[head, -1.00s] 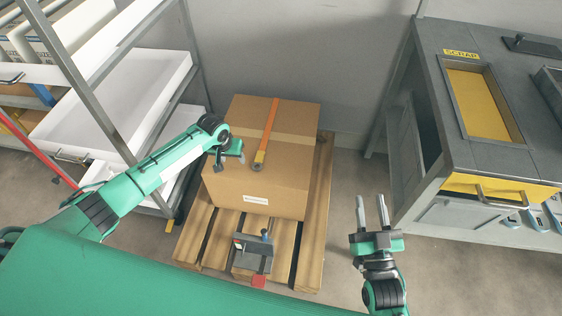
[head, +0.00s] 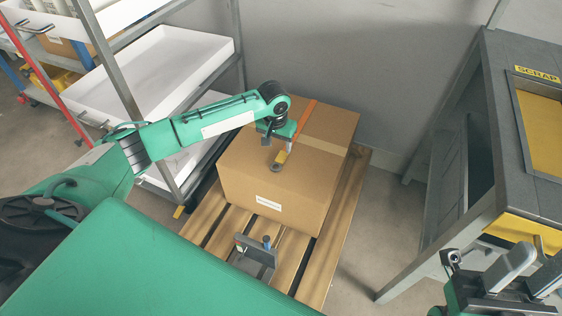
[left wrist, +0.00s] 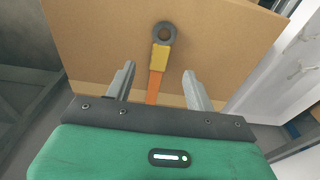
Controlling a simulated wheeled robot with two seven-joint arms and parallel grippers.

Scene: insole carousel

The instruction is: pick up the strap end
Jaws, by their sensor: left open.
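The strap end is a yellow sleeve (head: 281,157) with a dark ring (head: 275,168), at the end of an orange strap (head: 304,118) lying over a cardboard box (head: 250,182). My left gripper (head: 278,143) is open over the strap, close to the yellow sleeve. In the left wrist view its fingers (left wrist: 158,72) stand on either side of the orange strap. The yellow sleeve (left wrist: 161,57) and ring (left wrist: 164,34) show just beyond the fingertips, with nothing held. My right gripper (head: 530,270) is open at the lower right, away from the box, partly cut off by the frame.
The box stands on a wooden pallet (head: 344,222), with a dark clamp-like device (head: 256,258) in front. A shelf rack with white trays (head: 185,60) is at the left. A grey bench with a yellow-floored scrap opening (head: 545,125) is at the right.

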